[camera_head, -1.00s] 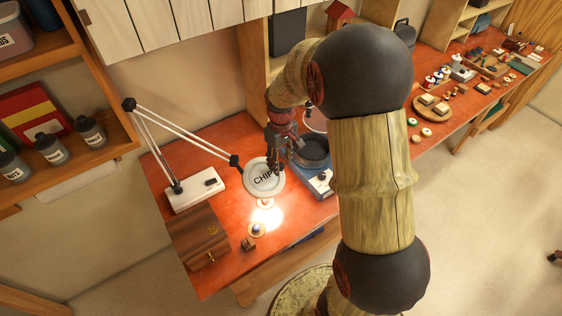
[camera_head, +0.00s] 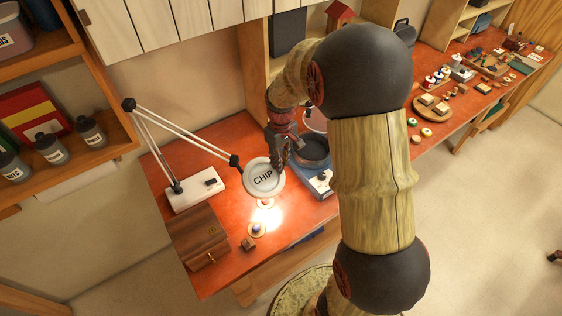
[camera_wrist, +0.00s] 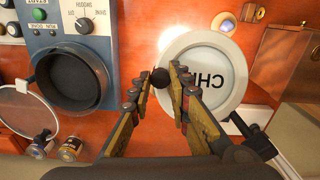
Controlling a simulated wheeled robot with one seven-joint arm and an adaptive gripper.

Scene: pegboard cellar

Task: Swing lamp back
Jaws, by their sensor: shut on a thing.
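In the wrist view the lamp head (camera_wrist: 208,78) lies just right of my gripper. My gripper (camera_head: 279,160) is at the right edge of the lamp head. In the wrist view my gripper (camera_wrist: 172,80) has its fingers closed around a small dark knob (camera_wrist: 161,77) beside the head's rim. The join between knob and head is partly hidden by a finger.
A blue machine (camera_wrist: 65,35) with a dark round pan (camera_wrist: 75,75) stands close to my gripper. A wooden box (camera_head: 200,238) sits at the bench's near left. A clear ring-shaped lens (camera_wrist: 28,108) is near the pan.

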